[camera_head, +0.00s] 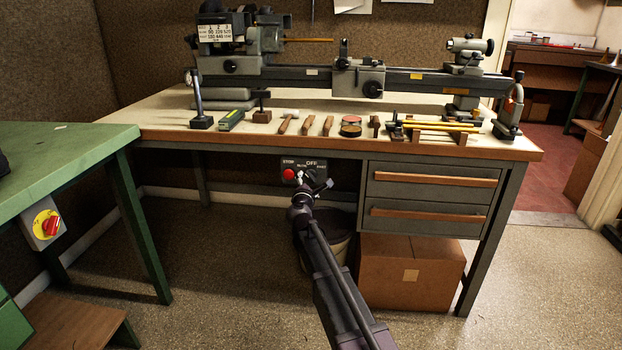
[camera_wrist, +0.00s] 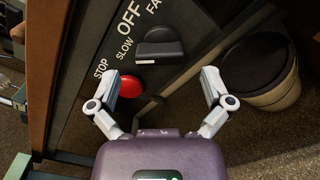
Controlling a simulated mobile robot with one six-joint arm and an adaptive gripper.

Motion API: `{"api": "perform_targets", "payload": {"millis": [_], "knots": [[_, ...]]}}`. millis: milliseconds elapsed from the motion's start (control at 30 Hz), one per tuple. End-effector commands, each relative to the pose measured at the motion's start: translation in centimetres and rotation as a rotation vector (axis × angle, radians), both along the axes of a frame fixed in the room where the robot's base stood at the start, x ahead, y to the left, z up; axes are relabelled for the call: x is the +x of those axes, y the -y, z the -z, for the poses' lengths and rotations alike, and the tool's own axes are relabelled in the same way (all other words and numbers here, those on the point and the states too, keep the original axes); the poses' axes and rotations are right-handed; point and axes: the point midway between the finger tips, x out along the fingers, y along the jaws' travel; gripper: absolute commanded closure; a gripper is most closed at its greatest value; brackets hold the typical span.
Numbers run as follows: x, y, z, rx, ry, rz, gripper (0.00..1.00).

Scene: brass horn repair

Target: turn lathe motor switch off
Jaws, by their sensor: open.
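The lathe motor switch is a black rotary knob (camera_wrist: 160,46) on a dark control panel (camera_head: 290,164) under the workbench's front edge. The wrist view shows the printed words STOP, SLOW, OFF and part of FAST beside it. I cannot tell which word the knob points to. A red stop button (camera_wrist: 130,86) sits beside the knob; it also shows in the head view (camera_head: 289,175). My gripper (camera_wrist: 160,74) is open and empty, its fingers spread just short of the knob and facing the panel.
The lathe (camera_head: 310,75) stands on the bench (camera_head: 230,133), with hand tools along its front. Drawers (camera_head: 432,185) are right of the panel, above a cardboard box (camera_head: 410,275). A bin (camera_wrist: 262,65) stands below the panel. A green table (camera_head: 60,165) is at left.

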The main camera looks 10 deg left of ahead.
Motion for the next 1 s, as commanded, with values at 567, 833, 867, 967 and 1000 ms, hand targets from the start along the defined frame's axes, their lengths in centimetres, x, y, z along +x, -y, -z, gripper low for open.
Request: {"api": "perform_targets", "payload": {"millis": [567, 833, 867, 967, 1000], "knots": [[3.8, 0.1, 0.0, 0.0, 0.0, 0.0, 0.0], [3.7, 0.1, 0.0, 0.0, 0.0, 0.0, 0.3], [3.7, 0.1, 0.0, 0.0, 0.0, 0.0, 0.39], [3.7, 0.1, 0.0, 0.0, 0.0, 0.0, 0.68], [3.7, 0.1, 0.0, 0.0, 0.0, 0.0, 0.78]]}}
